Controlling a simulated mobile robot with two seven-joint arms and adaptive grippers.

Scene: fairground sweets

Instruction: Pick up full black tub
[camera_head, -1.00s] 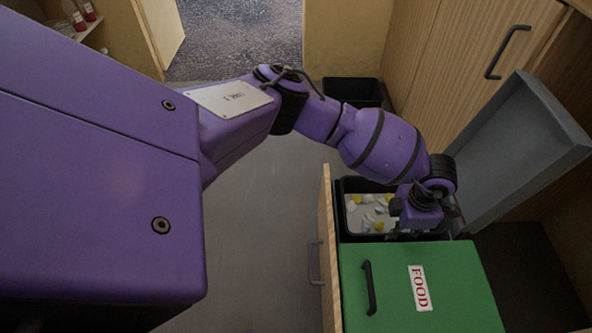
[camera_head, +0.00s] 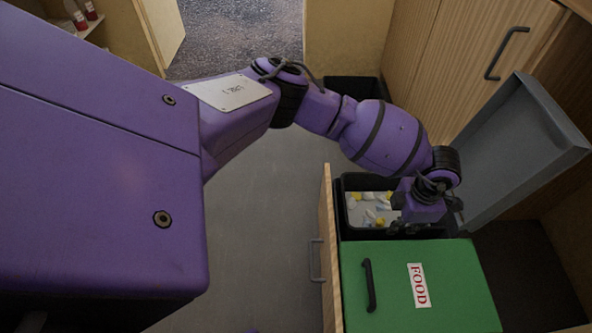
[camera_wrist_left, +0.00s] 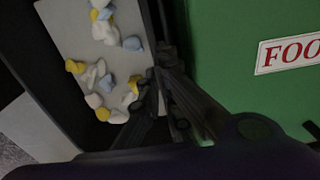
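The full black tub (camera_head: 370,184) sits in the pulled-out drawer, behind the green lid, with crumpled white, yellow and blue pieces (camera_head: 371,206) on its pale bottom. In the left wrist view the tub (camera_wrist_left: 40,65) fills the left part, with the pieces (camera_wrist_left: 103,75) inside. My left gripper (camera_head: 408,229) points down at the tub's near side, beside the green lid. In the wrist view its dark fingers (camera_wrist_left: 165,85) are at the tub's wall nearest the lid. The dark fingers blend with the dark rim, so their opening and any grip are unclear. My right gripper is not in view.
The green lid (camera_head: 385,290) marked FOOD, with a black handle, lies directly in front of the tub. A grey lid (camera_head: 515,150) stands raised at the right. The wooden drawer front (camera_head: 327,250) borders the left. Another black tub (camera_head: 350,90) stands on the floor behind.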

